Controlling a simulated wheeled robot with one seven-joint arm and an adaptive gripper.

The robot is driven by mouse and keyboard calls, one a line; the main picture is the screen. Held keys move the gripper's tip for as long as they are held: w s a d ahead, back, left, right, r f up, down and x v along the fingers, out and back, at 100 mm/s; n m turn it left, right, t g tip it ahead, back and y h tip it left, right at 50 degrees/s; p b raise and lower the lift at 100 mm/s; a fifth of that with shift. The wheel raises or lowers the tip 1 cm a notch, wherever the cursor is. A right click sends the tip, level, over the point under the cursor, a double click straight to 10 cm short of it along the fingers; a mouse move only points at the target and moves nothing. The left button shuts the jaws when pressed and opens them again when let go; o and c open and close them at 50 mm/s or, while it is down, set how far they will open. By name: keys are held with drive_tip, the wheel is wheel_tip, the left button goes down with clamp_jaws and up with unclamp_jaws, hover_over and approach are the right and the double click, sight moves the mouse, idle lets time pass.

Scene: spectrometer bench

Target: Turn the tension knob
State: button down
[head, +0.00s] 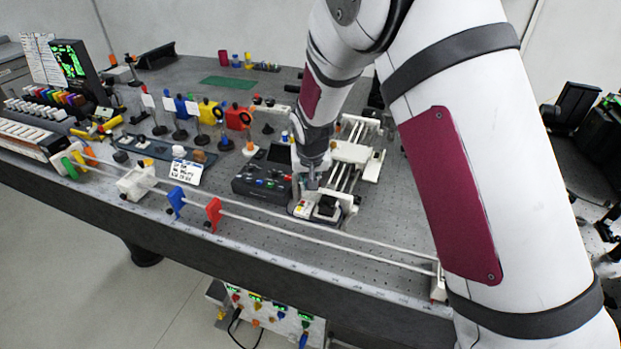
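My gripper (311,181) is small in the head view, at the lower end of my white arm. It points down over a small white device (303,210) with a dark part, at the front end of a white rail assembly (353,152). I cannot tell whether the fingers touch anything, or how far apart they are. I cannot pick out the tension knob for certain; it may be hidden by my gripper or too small to see. A black control box (262,183) with coloured knobs stands just left of my gripper.
A long white rail (290,232) with a blue holder (176,201) and a red holder (214,214) runs along the front edge of the grey perforated bench (385,235). Several coloured optics on posts stand at the left. A green mat (228,82) lies at the back.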

drive_tip(key=shift+a+f+m+h+p, duration=0.1)
drive_tip(key=shift+m+h+p, duration=0.3)
drive_tip(key=shift+m, duration=0.7)
drive_tip(key=c, duration=1.5)
unclamp_jaws()
drive_tip(key=shift+a, duration=0.1)
